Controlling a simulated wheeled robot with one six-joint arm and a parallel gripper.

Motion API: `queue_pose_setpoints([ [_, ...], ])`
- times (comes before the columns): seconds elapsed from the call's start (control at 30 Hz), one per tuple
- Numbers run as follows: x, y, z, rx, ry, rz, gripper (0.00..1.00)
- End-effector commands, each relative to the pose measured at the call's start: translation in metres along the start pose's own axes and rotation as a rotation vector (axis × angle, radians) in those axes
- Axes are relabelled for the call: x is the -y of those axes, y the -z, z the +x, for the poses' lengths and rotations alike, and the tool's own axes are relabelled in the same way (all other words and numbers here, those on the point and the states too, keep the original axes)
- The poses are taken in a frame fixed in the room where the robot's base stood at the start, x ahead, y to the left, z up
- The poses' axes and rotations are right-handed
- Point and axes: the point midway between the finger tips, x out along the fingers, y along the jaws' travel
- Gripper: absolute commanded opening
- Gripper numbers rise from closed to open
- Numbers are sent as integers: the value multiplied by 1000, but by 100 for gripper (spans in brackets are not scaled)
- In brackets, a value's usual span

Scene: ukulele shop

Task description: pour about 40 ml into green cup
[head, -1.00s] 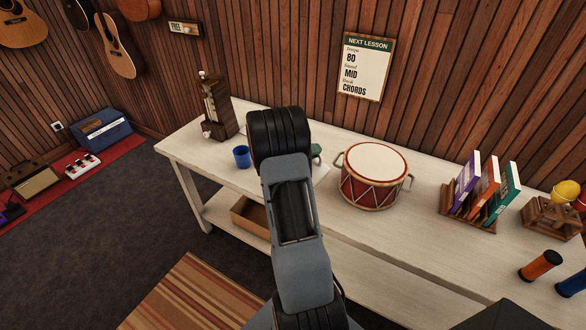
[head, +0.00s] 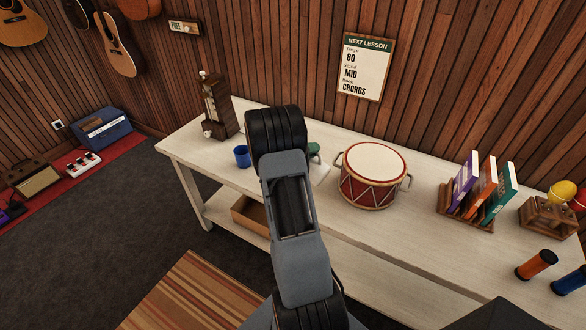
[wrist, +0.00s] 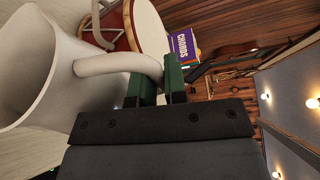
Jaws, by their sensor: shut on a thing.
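My gripper (wrist: 160,88) is shut on the handle of a white pitcher (wrist: 95,100) in the wrist view. The pitcher is tilted, with its wide mouth at the left of that view. No liquid or stream is visible. In the head view my arm hides most of the gripper and pitcher; a white part of the pitcher (head: 321,172) shows right of the arm. A small green patch (head: 314,149) shows just above it; I cannot tell whether it is the green cup or a green fingertip. No green cup is clearly visible.
A blue cup (head: 241,156) stands left of my arm on the white table (head: 410,215), near a metronome (head: 216,105). A red drum (head: 374,175) stands close on the right. Books (head: 480,190) and shakers (head: 536,265) are farther right.

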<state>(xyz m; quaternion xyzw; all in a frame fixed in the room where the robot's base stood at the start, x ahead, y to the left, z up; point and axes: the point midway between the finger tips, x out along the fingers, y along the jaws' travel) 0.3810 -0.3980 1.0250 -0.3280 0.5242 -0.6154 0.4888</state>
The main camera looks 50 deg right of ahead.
Motion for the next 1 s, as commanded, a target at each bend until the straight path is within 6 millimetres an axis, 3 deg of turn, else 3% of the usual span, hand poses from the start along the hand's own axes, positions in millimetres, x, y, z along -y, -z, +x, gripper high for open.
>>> queue_pose_setpoints([
  [1.0, 7, 7, 1, 1, 15, -27, 0],
])
